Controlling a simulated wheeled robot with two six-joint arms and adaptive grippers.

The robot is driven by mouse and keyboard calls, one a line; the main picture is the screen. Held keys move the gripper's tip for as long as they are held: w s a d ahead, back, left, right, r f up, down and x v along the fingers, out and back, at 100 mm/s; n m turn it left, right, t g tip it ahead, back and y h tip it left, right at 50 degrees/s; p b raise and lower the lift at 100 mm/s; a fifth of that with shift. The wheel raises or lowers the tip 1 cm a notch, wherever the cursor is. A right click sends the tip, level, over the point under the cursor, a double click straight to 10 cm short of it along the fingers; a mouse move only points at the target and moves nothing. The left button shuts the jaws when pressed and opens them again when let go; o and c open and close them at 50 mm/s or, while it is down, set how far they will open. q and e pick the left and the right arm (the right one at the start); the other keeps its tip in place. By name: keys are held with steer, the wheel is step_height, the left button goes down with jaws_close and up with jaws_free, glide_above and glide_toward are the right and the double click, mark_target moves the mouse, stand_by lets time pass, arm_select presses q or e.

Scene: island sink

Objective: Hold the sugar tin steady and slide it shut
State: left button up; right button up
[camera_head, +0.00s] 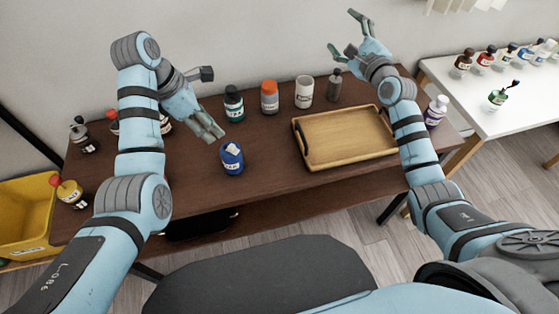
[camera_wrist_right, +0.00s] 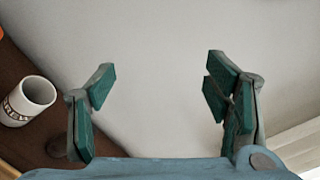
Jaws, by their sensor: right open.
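I cannot pick out a sugar tin for sure. A small blue tin or jar (camera_head: 232,158) with a pale label stands upright near the table's front edge. A white, cup-like container (camera_head: 304,92) with a printed band stands at the back; in the right wrist view it (camera_wrist_right: 29,101) looks hollow and open at the top. My left gripper (camera_head: 212,103) is open and empty, above and behind the blue container, apart from it. My right gripper (camera_head: 341,31) is open and raised near the wall; its fingers (camera_wrist_right: 160,85) frame only bare wall.
A wooden tray (camera_head: 345,154) lies empty on the brown table. A dark green bottle (camera_head: 233,104), an orange-capped jar (camera_head: 269,97) and a grey bottle (camera_head: 335,86) stand at the back. A yellow bin (camera_head: 22,220) is at left; a white table (camera_head: 490,125) with bottles is at right.

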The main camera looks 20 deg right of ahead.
steer(key=a+m+y, duration=0.2)
steer(key=a+y, duration=0.1)
steer(key=a, duration=0.5)
steer(key=g+y, duration=0.6)
steer(key=g, duration=0.4)
glide_toward(241, 160)
steer(key=x, duration=1.2)
steer(key=shift+w+a+f, duration=0.15)
steer(key=shift+w+a, duration=0.1)
steer(key=shift+w+a+f, duration=0.15)
steer(key=shift+w+a, duration=0.05)
steer(key=shift+a, duration=0.1)
steer(key=c, duration=1.3)
steer(key=shift+c, duration=0.2)
